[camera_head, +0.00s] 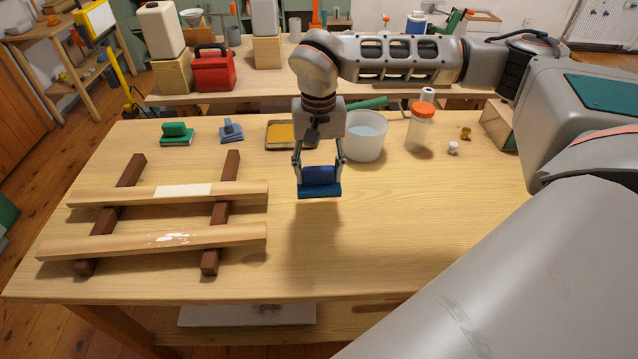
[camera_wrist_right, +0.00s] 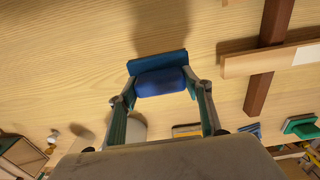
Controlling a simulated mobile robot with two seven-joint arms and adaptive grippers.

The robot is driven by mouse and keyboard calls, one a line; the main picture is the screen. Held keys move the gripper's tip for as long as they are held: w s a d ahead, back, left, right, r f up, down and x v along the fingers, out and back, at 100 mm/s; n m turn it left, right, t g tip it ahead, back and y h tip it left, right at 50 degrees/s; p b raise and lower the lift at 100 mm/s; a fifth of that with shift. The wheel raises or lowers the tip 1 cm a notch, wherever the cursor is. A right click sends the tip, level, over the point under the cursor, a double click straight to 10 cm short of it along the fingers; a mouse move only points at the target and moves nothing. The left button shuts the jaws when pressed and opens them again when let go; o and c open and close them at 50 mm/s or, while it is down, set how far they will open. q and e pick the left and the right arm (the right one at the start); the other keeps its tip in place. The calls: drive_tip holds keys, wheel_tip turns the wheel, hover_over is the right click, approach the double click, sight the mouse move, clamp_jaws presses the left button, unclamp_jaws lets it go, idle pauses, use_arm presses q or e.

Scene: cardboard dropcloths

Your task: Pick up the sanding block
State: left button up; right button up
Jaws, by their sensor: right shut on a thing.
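A blue sanding block (camera_head: 320,190) with a darker blue grip on top is held in my right gripper (camera_head: 319,178), above the middle of the wooden table. Its shadow lies on the table below and apart from it. In the right wrist view the block (camera_wrist_right: 157,64) sits between the two fingers of the right gripper (camera_wrist_right: 160,88), which are shut on its grip. A green block (camera_head: 177,134) and a smaller blue-grey block (camera_head: 231,130) stand at the table's back left. My left gripper is not in view.
Two light wooden boards (camera_head: 110,241) rest across two dark bars on the table's left. A white bucket (camera_head: 365,140), a yellow-topped tray (camera_head: 280,135) and an orange-lidded jar (camera_head: 420,128) stand at the back. The table's front middle is clear.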

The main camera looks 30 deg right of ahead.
sight(318, 169)
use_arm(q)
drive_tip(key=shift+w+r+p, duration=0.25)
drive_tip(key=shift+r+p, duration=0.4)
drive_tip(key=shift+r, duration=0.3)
use_arm(e)
wheel_tip(318, 169, up, 14)
drive_tip(key=shift+o, duration=0.9)
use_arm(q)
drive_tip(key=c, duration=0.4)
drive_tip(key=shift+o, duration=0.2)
use_arm(e)
drive_tip(key=s+a+f+n, duration=0.3)
drive_tip(key=a+f+n, duration=0.2)
drive_tip(key=f, duration=0.6)
drive_tip(key=shift+s+a+n, duration=0.35)
drive_tip(key=shift+a+n, duration=0.05)
drive_tip(key=shift+a, duration=0.6)
